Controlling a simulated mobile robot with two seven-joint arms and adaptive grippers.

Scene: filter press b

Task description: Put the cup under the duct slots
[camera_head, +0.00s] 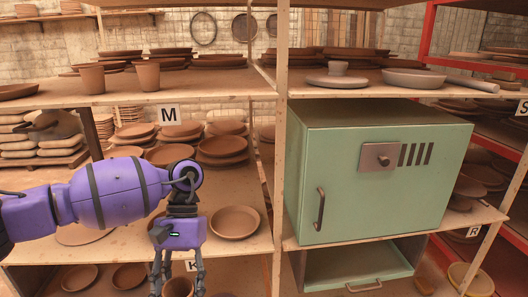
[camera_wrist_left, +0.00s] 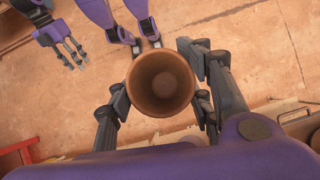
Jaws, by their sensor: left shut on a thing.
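My left gripper (camera_head: 178,280) hangs in front of the left shelves in the head view. It is shut on a brown clay cup (camera_head: 178,288), whose top shows below the fingers. In the left wrist view the cup (camera_wrist_left: 161,83) is seen from above, empty, between the two fingers. The duct slots (camera_head: 416,154) are several dark vertical slits on the front of the green cabinet (camera_head: 345,160), to the right of and higher than the cup. My right gripper (camera_wrist_left: 75,52) shows at the upper left of the wrist view, with its fingers apart and empty.
A grey plate with a knob (camera_head: 379,155) sits left of the slots. A door handle (camera_head: 320,208) sticks out at the cabinet's left. Below is an open green drawer or tray (camera_head: 355,262). A wooden post (camera_head: 281,120) stands between the shelves. Clay cups (camera_head: 148,75) and plates (camera_head: 235,222) fill the left shelves.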

